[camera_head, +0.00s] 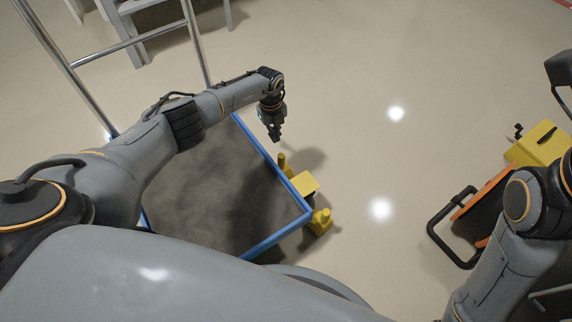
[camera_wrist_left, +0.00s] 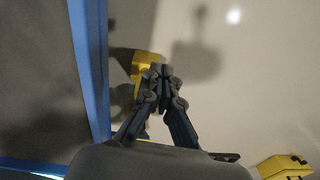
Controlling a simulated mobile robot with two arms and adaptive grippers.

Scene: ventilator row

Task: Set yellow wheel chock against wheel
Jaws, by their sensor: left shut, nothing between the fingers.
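Yellow chock-like pieces lie on the floor along the right side of a blue-edged platform (camera_head: 262,147): an upright post (camera_head: 284,166), a flat-topped block (camera_head: 304,184) and a knobbed piece (camera_head: 321,220). I cannot tell which of them belong together. My left gripper (camera_head: 274,134) points down above the floor, just beyond the post and apart from it. In the left wrist view its fingers (camera_wrist_left: 161,74) are shut and empty, partly covering a yellow piece (camera_wrist_left: 146,60) beside the blue edge (camera_wrist_left: 92,60). I see no wheel clearly.
A metal rail frame (camera_head: 127,43) rises from the platform's far left. At the right are a yellow box (camera_head: 537,144) and an orange panel with a black frame (camera_head: 484,203), near my right arm. The floor between is clear.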

